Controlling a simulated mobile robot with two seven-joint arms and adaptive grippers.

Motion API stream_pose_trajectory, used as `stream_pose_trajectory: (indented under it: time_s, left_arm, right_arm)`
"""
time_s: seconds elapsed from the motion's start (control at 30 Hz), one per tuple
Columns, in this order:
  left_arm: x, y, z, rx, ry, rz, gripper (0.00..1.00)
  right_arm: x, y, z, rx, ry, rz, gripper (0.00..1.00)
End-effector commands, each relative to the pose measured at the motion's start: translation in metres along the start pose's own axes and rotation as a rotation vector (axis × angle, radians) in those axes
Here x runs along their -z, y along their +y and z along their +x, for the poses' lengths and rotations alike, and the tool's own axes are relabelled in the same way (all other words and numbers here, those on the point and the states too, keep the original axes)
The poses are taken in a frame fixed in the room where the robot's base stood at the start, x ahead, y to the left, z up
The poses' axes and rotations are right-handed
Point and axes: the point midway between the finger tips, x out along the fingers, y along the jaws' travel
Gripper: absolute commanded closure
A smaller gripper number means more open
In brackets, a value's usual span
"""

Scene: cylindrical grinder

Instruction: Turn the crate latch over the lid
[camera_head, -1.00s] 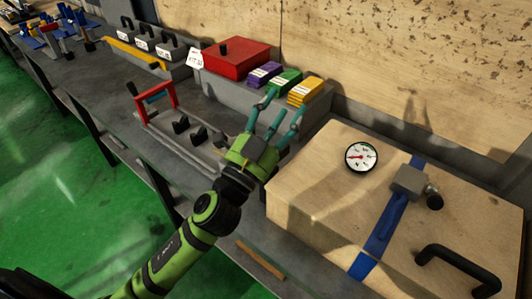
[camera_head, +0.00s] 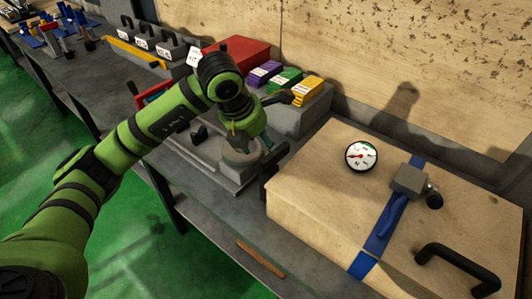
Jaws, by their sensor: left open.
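The wooden crate (camera_head: 320,200) stands at the right of the bench with its lid on top. A small dark upright piece (camera_head: 268,180), which looks like the latch, stands at the crate's left edge. My left gripper (camera_head: 266,143) is open, just above and left of that piece, with its fingers pointing down and right. I see nothing held, and contact with the piece cannot be told. My forearm and wrist hide part of the bench behind. My right gripper is not in view.
A blue strap (camera_head: 373,245) with a grey buckle (camera_head: 409,180) crosses the lid. A round dial (camera_head: 361,156) and a black handle (camera_head: 458,262) are also on it. A red box (camera_head: 243,50) and yellow blocks (camera_head: 306,90) stand behind my gripper. A wooden strip (camera_head: 260,259) lies in front.

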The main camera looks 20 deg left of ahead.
Motion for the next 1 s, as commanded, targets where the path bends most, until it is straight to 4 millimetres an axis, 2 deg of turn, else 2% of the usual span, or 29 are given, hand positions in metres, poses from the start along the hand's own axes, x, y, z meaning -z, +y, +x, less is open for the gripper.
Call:
stream_pose_trajectory:
  time_s: [0.3, 0.5, 0.83, 0.87, 0.9, 0.97, 1.0]
  left_arm:
    - [0.001, 0.0, 0.041, -0.002, 0.008, -0.001, 0.43]
    - [0.001, 0.0, 0.064, -0.002, 0.006, 0.0, 0.43]
    - [0.001, 0.0, 0.069, -0.002, 0.003, 0.001, 0.43]
    - [0.001, 0.0, 0.069, -0.002, 0.003, 0.001, 0.55]
    - [0.001, 0.0, 0.069, -0.002, 0.003, 0.001, 0.71]
    - [0.001, 0.0, 0.069, -0.002, 0.003, 0.001, 0.95]
    - [0.001, 0.0, 0.069, -0.002, 0.003, 0.001, 1.0]
  right_arm:
    - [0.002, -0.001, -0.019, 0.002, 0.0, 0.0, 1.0]
    - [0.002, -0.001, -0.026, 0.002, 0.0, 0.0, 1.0]
    - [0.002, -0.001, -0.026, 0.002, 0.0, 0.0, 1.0]
    - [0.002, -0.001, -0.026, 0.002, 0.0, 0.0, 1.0]
    - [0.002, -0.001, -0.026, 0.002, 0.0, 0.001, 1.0]
    - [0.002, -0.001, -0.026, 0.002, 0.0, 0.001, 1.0]
    - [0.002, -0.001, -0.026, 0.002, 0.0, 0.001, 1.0]
